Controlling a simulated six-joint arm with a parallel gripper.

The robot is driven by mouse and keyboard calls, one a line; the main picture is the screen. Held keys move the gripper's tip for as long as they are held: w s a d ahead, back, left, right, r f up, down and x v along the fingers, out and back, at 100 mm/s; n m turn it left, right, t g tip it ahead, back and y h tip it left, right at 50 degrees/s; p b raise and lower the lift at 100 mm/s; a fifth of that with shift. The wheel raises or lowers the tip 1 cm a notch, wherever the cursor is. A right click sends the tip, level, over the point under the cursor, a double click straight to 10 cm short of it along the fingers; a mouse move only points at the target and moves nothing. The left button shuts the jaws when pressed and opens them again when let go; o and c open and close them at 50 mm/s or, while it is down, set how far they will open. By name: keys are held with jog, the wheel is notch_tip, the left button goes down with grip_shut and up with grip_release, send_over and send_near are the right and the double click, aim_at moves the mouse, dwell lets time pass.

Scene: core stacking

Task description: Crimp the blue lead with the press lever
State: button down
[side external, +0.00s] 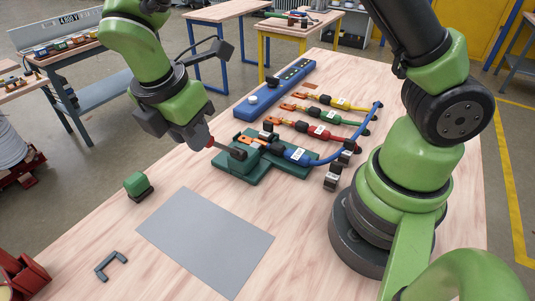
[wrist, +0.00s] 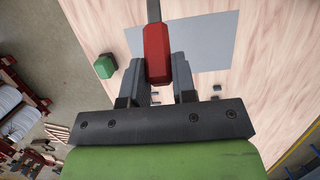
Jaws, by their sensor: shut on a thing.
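My gripper (side external: 208,141) is shut on the red handle of the press lever; the red handle (wrist: 157,54) sits between the two fingers in the wrist view. The lever's dark rod (side external: 228,150) runs from my gripper to the green press (side external: 238,174), nearly level and dipping slightly toward it. The blue lead (side external: 294,154) lies with its copper-coloured lug end at the press, and its blue cable loops to the right and back. Whether the lug is pressed is too small to tell. The press and the blue lead do not show in the wrist view.
Red (side external: 319,131), green (side external: 331,116) and yellow (side external: 341,103) leads lie behind the blue one. A long blue block (side external: 272,96) stands behind. A grey sheet (side external: 205,242), a small green block (side external: 136,184) and a dark bracket (side external: 110,264) lie in front.

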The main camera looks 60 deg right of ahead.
jog(key=shift+a+f, duration=1.55)
jog(key=shift+f, duration=0.1)
jog(key=shift+a+f, duration=0.15)
jog(key=shift+f, duration=0.15)
jog(key=c, duration=0.8)
grip_release()
jog(key=shift+r, duration=0.1)
jog(key=shift+c, duration=0.2)
jog(key=v, duration=1)
